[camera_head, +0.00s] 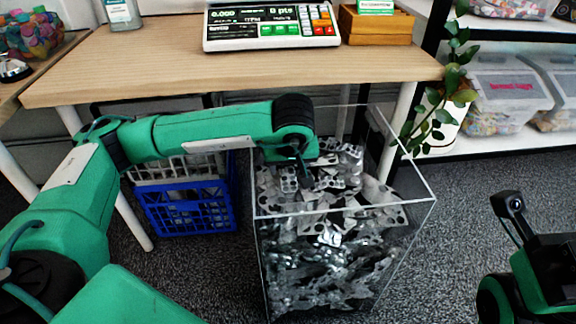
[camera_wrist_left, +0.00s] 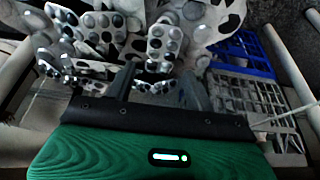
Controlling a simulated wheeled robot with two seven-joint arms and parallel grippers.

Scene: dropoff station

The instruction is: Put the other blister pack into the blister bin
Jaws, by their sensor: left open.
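The blister bin (camera_head: 420,208) is a clear, open-topped box below the table's front edge, piled with silver and grey blister packs (camera_head: 335,235). My left gripper (camera_head: 303,178) points down over the left part of the pile, at about rim height. In the left wrist view its two dark fingers (camera_wrist_left: 160,88) are apart, with blister packs (camera_wrist_left: 168,40) beyond them. A pack lies close to the fingertips; I cannot tell whether it touches them or which pack is the task's one. My right arm shows at the right edge; its fingers are not visible.
A wooden table (camera_head: 150,62) carries a scale (camera_head: 270,28), a wooden box (camera_head: 376,24) and a bottle (camera_head: 122,12). A blue and grey crate (camera_head: 188,212) stands left of the bin. A plant (camera_head: 440,105) and shelf tubs (camera_head: 505,95) are on the right.

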